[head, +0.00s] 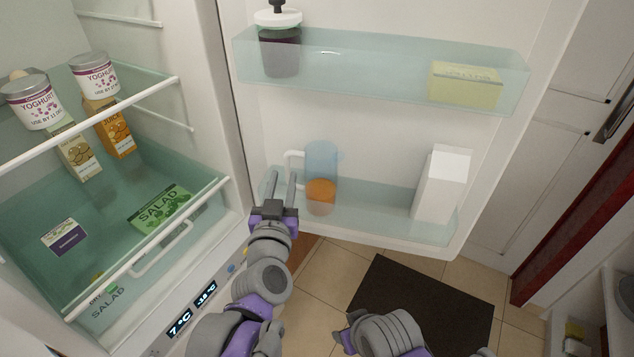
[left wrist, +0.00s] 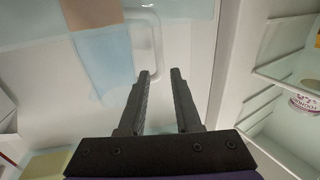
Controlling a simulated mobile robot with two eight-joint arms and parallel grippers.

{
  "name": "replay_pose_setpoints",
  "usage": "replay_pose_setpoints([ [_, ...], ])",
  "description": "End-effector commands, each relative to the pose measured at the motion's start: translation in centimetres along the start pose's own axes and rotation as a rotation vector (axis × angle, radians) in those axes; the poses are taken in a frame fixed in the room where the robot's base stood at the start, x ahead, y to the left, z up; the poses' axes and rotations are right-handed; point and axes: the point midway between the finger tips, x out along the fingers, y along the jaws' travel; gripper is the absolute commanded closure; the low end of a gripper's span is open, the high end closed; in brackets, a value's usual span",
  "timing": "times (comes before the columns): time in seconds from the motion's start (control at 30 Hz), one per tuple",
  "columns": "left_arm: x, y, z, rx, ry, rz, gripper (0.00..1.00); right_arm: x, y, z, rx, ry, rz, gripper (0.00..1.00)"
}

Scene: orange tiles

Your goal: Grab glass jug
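The glass jug (head: 321,160) is pale blue and see-through, with orange liquid at its bottom and a pale handle on its left side. It stands in the lower door shelf (head: 385,212) of the open fridge. My left gripper (head: 283,176) is open and empty, its two fingers pointing up at the handle side of the jug. In the left wrist view the jug (left wrist: 104,62) is left of the fingers, and its handle (left wrist: 154,40) lies just beyond the fingertips (left wrist: 160,72). I cannot tell whether they touch.
A white carton (head: 442,185) stands right of the jug on the same shelf. The upper door shelf (head: 360,65) holds a dark jar (head: 280,52) and a yellow box (head: 465,84). Fridge shelves with yoghurt tubs (head: 95,75) and cartons are at left. A dark mat (head: 425,300) lies on the floor.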

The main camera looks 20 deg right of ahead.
Motion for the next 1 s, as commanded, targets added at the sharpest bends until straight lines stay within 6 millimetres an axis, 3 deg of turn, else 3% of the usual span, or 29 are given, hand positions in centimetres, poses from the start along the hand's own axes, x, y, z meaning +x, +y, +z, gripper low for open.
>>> replay_pose_setpoints([
  [0.27,2.6,-0.1,0.1,0.001,-0.001,-0.001,0.68,0.1,0.0,0.0,0.000,0.000,0.000,0.48],
  [0.5,6.0,-0.2,0.3,-0.001,-0.001,-0.001,0.68,0.1,0.0,0.0,0.000,0.000,0.000,0.48],
  [0.8,6.6,-0.2,0.3,0.000,-0.001,0.000,0.68,0.1,0.0,0.0,0.000,0.000,0.000,0.48],
  [0.83,6.6,-0.2,0.3,0.000,-0.001,0.000,0.70,0.1,0.0,0.0,0.000,0.000,0.000,0.48],
  [1.0,6.5,-0.2,0.3,0.000,-0.001,0.000,1.00,0.1,0.0,0.0,0.000,0.000,0.000,0.48],
])
